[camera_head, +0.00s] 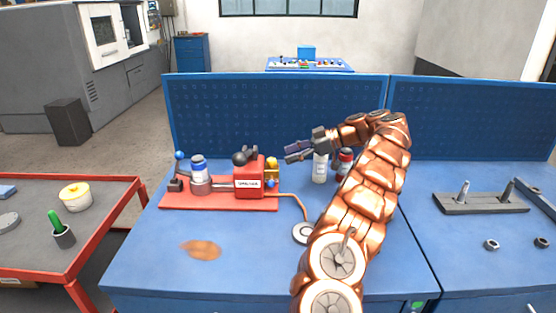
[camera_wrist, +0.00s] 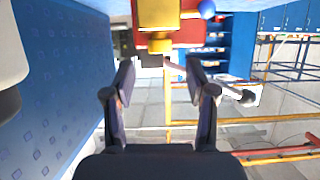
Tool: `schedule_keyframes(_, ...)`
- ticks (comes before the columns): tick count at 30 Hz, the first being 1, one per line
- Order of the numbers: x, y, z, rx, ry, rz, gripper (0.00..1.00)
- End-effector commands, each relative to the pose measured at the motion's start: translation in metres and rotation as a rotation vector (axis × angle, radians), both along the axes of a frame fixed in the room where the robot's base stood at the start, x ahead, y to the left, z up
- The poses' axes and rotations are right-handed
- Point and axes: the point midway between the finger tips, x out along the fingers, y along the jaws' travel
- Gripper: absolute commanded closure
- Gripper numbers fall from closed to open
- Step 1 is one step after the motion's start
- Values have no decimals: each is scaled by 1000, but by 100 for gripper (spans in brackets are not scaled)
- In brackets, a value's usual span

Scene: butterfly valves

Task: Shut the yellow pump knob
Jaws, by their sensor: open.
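The yellow knob (camera_head: 271,164) is on the right side of the red pump (camera_head: 249,184), which stands on a red base plate (camera_head: 220,201) on the blue bench. My gripper (camera_head: 289,151) is open and empty, just right of the knob and slightly above it. In the wrist view, the yellow knob (camera_wrist: 158,13) shows at the top centre, in front of the red pump body (camera_wrist: 187,33). It lies beyond the fingertips of my gripper (camera_wrist: 160,78), in line with the gap between them and apart from both.
A white bottle (camera_head: 320,169) and a red-capped bottle (camera_head: 345,158) stand right of the pump, close under my gripper. A copper tube (camera_head: 295,196) leads from the pump to a round gauge (camera_head: 303,232). A blue perforated panel (camera_head: 270,112) stands behind. The bench's front left is mostly clear.

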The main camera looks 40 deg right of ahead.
Motion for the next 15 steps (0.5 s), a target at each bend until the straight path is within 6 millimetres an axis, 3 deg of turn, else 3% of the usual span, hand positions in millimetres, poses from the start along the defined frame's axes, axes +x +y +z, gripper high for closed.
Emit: schedule_keyframes(15,19,26,-12,3,0,2,44)
